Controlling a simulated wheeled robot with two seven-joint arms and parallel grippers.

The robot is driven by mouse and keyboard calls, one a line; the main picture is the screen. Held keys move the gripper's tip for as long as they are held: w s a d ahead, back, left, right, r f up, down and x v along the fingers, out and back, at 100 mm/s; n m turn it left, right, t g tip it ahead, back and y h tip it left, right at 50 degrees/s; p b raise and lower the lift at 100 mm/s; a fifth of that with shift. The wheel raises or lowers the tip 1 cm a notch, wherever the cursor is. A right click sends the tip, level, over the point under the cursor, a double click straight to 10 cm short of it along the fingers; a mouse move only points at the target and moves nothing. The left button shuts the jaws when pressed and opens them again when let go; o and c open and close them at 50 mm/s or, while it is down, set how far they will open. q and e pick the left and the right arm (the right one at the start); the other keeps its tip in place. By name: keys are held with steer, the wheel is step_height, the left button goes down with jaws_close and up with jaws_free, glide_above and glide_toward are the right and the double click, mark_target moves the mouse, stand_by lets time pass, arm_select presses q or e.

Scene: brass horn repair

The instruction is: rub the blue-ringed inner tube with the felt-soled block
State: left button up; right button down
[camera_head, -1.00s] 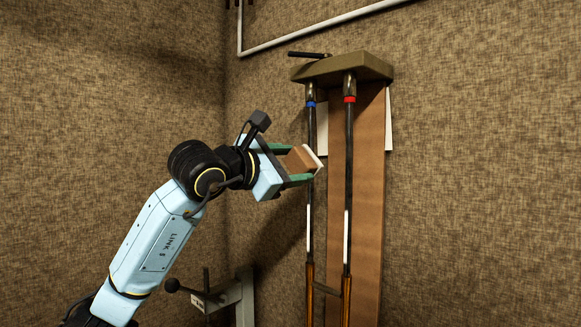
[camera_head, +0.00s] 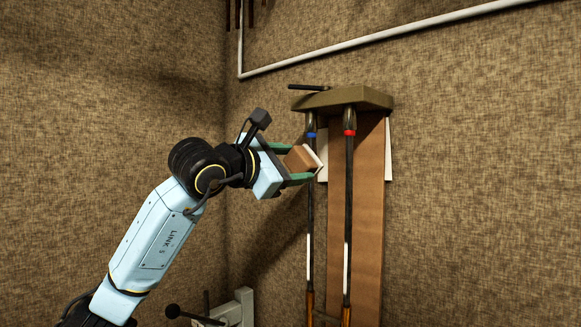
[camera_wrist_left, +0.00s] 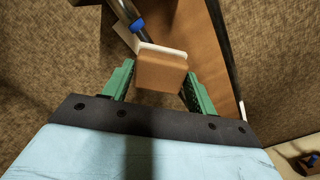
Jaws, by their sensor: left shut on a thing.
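The blue-ringed inner tube (camera_head: 310,195) hangs upright on the left below a bracket; its blue ring (camera_head: 311,135) is near the top. My left gripper (camera_head: 302,164) is shut on the felt-soled block (camera_head: 300,158), a brown block with a white sole facing the tube. The white sole is at the tube a little below the blue ring; I cannot tell whether it touches. In the left wrist view the block (camera_wrist_left: 161,73) sits between the green fingers, with the blue ring (camera_wrist_left: 138,25) just beyond it. My right gripper is not in view.
A red-ringed tube (camera_head: 348,200) hangs close to the right, in front of a brown board (camera_head: 370,220). The olive bracket (camera_head: 345,98) juts out above, with a dark rod (camera_head: 308,88) on it. A grey fixture (camera_head: 238,308) stands low on the left.

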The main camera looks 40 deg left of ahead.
mark_target(296, 146)
arm_select(q)
steer(key=shift+r, duration=1.7)
steer(key=shift+f, duration=0.1)
steer(key=shift+f+b, duration=7.5)
steer(key=shift+f, duration=0.55)
steer(key=shift+r, duration=0.1)
steer(key=s+b, duration=0.2)
steer(key=s, duration=0.4)
steer(key=shift+a, duration=0.25)
steer(key=shift+s+b, duration=0.1)
steer(key=shift+b, duration=0.2)
